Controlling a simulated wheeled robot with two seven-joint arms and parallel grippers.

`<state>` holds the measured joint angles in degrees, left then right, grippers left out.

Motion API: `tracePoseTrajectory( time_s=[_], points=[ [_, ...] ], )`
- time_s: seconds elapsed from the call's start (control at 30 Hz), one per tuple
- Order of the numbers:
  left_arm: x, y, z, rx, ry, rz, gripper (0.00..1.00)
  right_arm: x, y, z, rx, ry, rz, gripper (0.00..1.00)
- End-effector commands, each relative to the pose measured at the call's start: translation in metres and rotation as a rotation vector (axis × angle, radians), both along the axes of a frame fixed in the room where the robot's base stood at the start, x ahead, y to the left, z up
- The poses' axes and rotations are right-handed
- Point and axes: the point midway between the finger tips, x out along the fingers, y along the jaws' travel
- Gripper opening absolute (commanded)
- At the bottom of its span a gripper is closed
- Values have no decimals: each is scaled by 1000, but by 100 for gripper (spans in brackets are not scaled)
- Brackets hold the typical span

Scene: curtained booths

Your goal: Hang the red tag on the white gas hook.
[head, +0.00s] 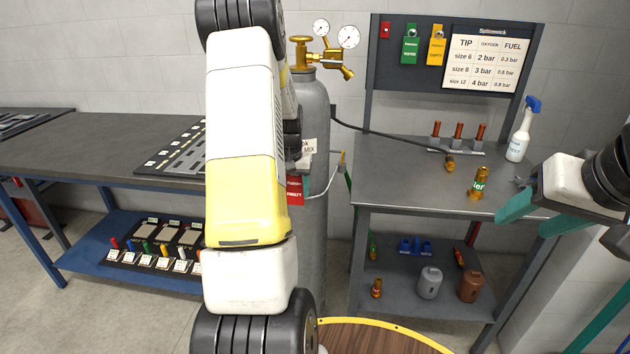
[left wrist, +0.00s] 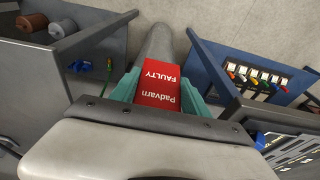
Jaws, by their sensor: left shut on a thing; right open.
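The red tag (head: 295,190), lettered "FAULTY", shows beside my left arm, in front of the grey gas cylinder (head: 314,230). In the left wrist view the red tag (left wrist: 157,95) lies between the teal fingers of my left gripper (left wrist: 160,90), which is shut on it. In the head view my arm hides this gripper. I cannot make out a white gas hook for certain; a thin white curved line (head: 327,184) shows right of the tag. My right gripper (head: 535,213) is open and empty at the right bench's front right corner.
The cylinder carries a brass regulator (head: 326,55) with gauges. The right bench (head: 385,185) holds a brass fitting (head: 479,183) and a spray bottle (head: 521,135). A board (head: 384,75) behind it carries green and yellow tags. A left bench (head: 60,150) stands behind my left arm.

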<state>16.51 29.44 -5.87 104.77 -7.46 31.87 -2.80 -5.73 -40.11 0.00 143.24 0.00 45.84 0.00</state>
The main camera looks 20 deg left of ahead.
Motion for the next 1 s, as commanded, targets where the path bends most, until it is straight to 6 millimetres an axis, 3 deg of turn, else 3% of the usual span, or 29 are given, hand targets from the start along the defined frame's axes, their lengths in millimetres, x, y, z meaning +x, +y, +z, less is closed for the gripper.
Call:
tracePoseTrajectory(
  time_s=[0.47, 0.5, 0.6, 0.63, 1.0],
  points=[
    [0, 0, 0, 0, 0, 0, 16, 0, 0, 0, 0, 0, 0, 52],
    [0, 0, 0, 0, 0, 0, 56, 0, 0, 0, 0, 0, 0, 52],
    [0, 0, 0, 0, 0, 0, 75, 0, 0, 0, 0, 0, 0, 52],
    [0, 0, 0, 0, 0, 0, 79, 0, 0, 0, 0, 0, 0, 52],
    [0, 0, 5, 0, -2, 0, 79, 0, 0, 0, 0, 0, 0, 52]
  ],
)
